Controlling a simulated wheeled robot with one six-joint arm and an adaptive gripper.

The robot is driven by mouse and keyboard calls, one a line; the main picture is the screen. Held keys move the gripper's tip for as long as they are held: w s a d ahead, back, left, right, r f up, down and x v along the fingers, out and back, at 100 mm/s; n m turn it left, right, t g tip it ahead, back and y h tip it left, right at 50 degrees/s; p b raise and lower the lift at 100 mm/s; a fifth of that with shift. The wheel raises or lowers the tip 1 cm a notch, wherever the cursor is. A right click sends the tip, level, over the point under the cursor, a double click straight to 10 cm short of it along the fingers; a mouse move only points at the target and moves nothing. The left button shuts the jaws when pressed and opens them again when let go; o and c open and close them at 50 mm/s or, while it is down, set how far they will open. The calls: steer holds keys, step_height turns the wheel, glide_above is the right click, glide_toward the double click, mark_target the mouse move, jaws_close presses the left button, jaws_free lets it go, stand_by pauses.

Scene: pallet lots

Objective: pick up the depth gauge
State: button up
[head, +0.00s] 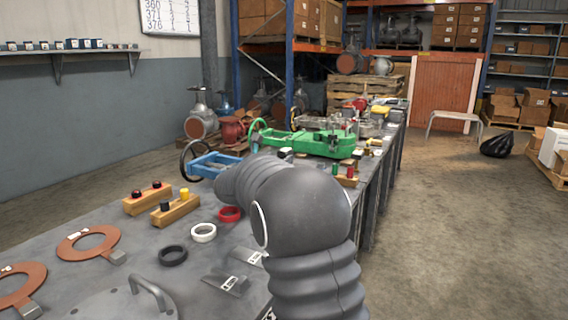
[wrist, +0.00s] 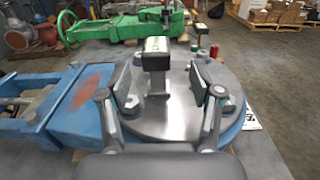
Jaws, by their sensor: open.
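The depth gauge (wrist: 156,46) shows in the wrist view as a dark block with a green-lit face on a grey stem. It stands upright on a round metal disc (wrist: 180,105) set in a blue body. My gripper (wrist: 161,76) is open, with one finger to the left of the gauge and one to the right. The gauge's stem shows in the gap, apart from both fingers. In the head view my arm hides the gripper and most of the disc.
A blue vise-like body (wrist: 88,100) lies left of the disc, and a green frame (wrist: 115,30) lies beyond it. A red cylinder (wrist: 214,50) stands by the disc's right edge. Rings (head: 203,233) and wooden blocks (head: 148,199) lie on the bench; open floor is at right.

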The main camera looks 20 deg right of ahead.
mark_target(281, 154)
steer(key=shift+x, duration=3.1)
steer(key=shift+w+a+r, duration=0.15)
steer(key=shift+w+a, duration=0.05)
jaws_close()
